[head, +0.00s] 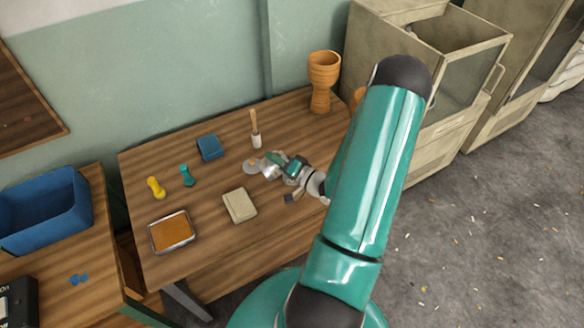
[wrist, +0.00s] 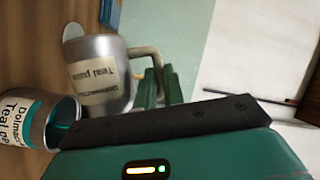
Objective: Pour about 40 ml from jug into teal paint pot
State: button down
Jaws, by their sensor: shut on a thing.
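My gripper (wrist: 160,88) is shut on the handle of a grey metal jug (wrist: 117,62) with a pale label reading "Teal". In the head view my gripper (head: 284,166) is over the table, with the jug partly hidden at its end. A metal paint pot (wrist: 40,115) with a pale label and teal colour inside is close to the jug at the left of the wrist view. I cannot tell whether they touch. The jug's contents are hidden, and I see no stream of paint. I cannot tell the jug's exact tilt.
The wooden table (head: 205,205) also holds a brush in a white holder (head: 256,140), a blue box (head: 210,147), a beige block (head: 240,205), a shallow orange-filled tray (head: 172,232), yellow (head: 156,187) and teal (head: 187,175) small items, and a goblet drum (head: 323,75).

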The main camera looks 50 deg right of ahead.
aim_at(263, 167)
jog(key=shift+d+r+m, duration=0.15)
jog(key=shift+r+m, duration=0.05)
jog(key=shift+m, duration=0.1)
dwell(0.4)
jog(key=a+n, duration=0.1)
jog(key=n, duration=0.1)
jog(key=a+n+g, duration=0.1)
jog(key=n, duration=0.1)
jog(key=shift+w+a+f+g, duration=0.15)
jog(key=shift+w+a+g, duration=0.15)
jog(key=shift+w+a, duration=0.05)
jog(key=shift+n+h, duration=0.3)
jog(key=shift+f, duration=0.1)
jog(key=shift+w+a+f+n+g+h, duration=0.2)
jog(key=shift+a+f+n+g+h, duration=0.1)
jog(key=shift+a+f+n+g, duration=0.45)
jog(key=shift+d+f+t, duration=0.1)
jog(key=shift+t, duration=0.15)
